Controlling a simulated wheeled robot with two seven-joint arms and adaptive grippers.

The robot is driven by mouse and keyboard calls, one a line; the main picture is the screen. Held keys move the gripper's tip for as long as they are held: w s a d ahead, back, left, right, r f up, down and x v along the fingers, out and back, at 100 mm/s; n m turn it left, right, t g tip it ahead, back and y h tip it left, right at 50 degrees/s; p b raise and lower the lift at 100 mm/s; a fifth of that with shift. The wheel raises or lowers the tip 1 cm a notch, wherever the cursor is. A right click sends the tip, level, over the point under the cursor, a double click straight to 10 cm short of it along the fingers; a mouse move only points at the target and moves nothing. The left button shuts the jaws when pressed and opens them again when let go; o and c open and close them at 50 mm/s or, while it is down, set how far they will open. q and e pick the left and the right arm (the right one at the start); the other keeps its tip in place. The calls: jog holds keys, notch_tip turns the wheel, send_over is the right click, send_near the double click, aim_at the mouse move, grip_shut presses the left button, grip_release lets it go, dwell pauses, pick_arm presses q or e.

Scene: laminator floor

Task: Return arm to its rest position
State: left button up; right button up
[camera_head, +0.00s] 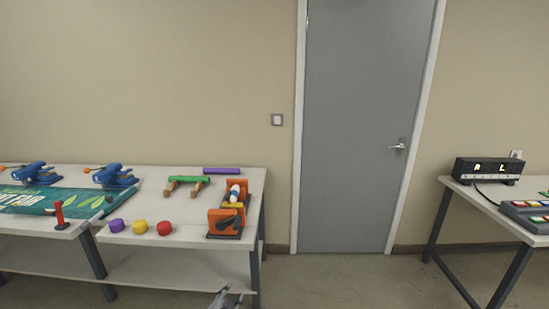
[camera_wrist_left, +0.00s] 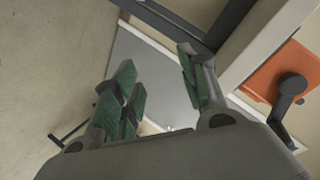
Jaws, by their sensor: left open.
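My left gripper (camera_head: 226,298) shows at the bottom edge of the head view, low in front of the left table. In the left wrist view its two green-padded fingers (camera_wrist_left: 162,95) are spread apart with nothing between them. The left table (camera_head: 180,237) is white with dark legs. An orange device with a dark crank (camera_head: 226,217) stands at its right end, above and behind the gripper in the head view. The orange device also shows at the right of the left wrist view (camera_wrist_left: 270,72). My right gripper is in neither view.
Purple, yellow and red knobs (camera_head: 139,227), a green bar on wooden feet (camera_head: 189,179) and blue devices (camera_head: 114,176) are on the left tables. A grey door (camera_head: 362,120) is behind. A right table (camera_head: 463,186) holds a black display box (camera_head: 488,170). Floor between tables is clear.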

pick_arm(q)
jog(key=s+a+f+n+g+y, duration=0.15)
jog(key=s+a+f, duration=0.25)
jog(key=s+f, duration=0.45)
jog(key=s+a+f+n+g, duration=0.3)
jog(key=s+f, duration=0.2)
jog(key=f, duration=0.7)
jog(key=s+a+f+n+g, duration=0.2)
jog(key=s+a+f, duration=0.2)
jog(key=s+f, duration=0.5)
jog(key=s+a+f+g, duration=0.1)
jog(key=s+f, duration=0.3)
jog(key=s, duration=0.7)
jog(key=s+a+f+n+g+y, duration=0.1)
jog(key=s+f, duration=0.4)
jog(key=s, duration=0.6)
jog(key=s+a+f+g, duration=0.2)
jog(key=s+f, duration=0.3)
jog(key=s, duration=0.7)
jog(key=shift+a+f+g, duration=0.2)
jog(key=shift+a+g, duration=0.2)
jog(key=shift+g, duration=0.45)
